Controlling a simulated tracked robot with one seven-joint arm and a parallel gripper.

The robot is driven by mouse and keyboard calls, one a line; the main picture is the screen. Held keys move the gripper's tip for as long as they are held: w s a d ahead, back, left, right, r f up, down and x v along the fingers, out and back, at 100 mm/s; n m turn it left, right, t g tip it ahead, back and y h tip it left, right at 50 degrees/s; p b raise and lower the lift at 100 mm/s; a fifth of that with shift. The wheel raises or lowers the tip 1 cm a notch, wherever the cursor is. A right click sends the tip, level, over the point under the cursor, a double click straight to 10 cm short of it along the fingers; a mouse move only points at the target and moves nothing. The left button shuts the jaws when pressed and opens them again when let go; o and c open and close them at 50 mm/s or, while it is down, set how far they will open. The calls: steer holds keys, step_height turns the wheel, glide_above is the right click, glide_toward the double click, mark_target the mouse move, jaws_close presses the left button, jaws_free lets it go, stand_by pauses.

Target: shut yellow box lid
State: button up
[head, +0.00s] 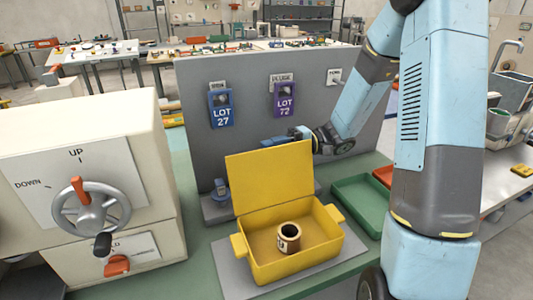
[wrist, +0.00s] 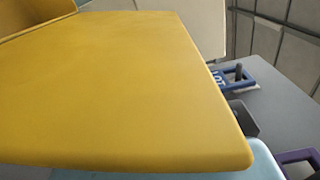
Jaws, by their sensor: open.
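The yellow box (head: 290,268) stands on a grey plate on the green bench. Its lid (head: 270,185) is open and stands up at the back edge, leaning slightly. A brown-and-white ring-shaped part (head: 288,238) sits inside the box. My gripper (head: 300,133) is at the top edge of the lid, toward its right side and behind it. The lid partly hides it. In the wrist view the lid (wrist: 120,95) fills most of the picture, very close. I cannot tell whether my gripper touches the lid.
A grey panel behind carries a blue LOT 27 tag (head: 221,108) and a purple LOT 72 tag (head: 285,100). A cream machine with a handwheel (head: 92,207) stands at left. A green tray (head: 360,197) lies right of the box.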

steer(key=shift+x, duration=1.05)
steer(key=shift+c, duration=0.3)
jaws_close()
steer(key=shift+s, duration=0.1)
